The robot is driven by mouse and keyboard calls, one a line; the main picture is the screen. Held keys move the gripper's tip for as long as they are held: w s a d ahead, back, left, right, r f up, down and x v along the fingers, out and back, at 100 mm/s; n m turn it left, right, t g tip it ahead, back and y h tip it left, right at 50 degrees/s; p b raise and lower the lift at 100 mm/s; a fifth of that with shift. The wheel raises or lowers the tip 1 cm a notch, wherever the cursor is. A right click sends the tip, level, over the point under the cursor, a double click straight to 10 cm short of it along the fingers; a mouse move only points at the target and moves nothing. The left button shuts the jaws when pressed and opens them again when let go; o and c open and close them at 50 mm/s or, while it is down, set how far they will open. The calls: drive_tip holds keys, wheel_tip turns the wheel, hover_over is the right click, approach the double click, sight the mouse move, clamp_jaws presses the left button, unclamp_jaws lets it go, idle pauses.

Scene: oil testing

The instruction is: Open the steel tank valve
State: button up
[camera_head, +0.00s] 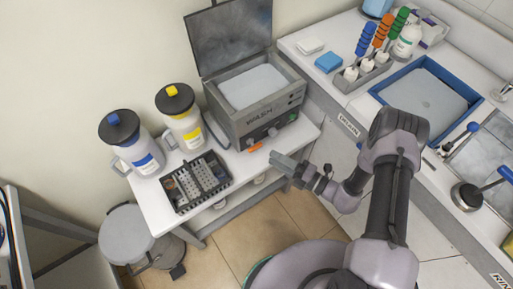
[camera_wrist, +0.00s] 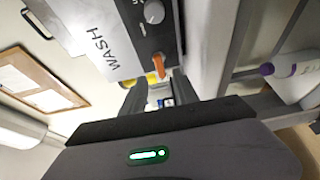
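The steel tank (camera_head: 252,100), marked WASH, stands on a white cart with its lid raised. Its small orange valve handle (camera_head: 254,147) sticks out low on the front, left of the knobs. My gripper (camera_head: 279,160) is just in front of the tank, a little right of and below the handle. In the wrist view the orange handle (camera_wrist: 158,64) shows just beyond the fingertips, in line with the gap between them. My gripper (camera_wrist: 159,88) is open there, with nothing held. I cannot tell whether the fingers touch the handle.
A black rack (camera_head: 195,182), a blue-labelled jug (camera_head: 140,150) and a yellow-labelled jug (camera_head: 186,130) stand left of the tank on the cart (camera_head: 222,211). A counter (camera_head: 345,110) with a blue tray stands close on the right. A round stool (camera_head: 126,234) is at lower left.

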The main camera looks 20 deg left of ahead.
sight(255, 146)
drive_tip(key=b+x, duration=0.1)
drive_tip(key=x, duration=0.7)
drive_tip(key=shift+w+a+b, duration=0.1)
drive_tip(key=shift+a+b, duration=0.25)
drive_tip(key=shift+a, duration=0.05)
clamp_jaws()
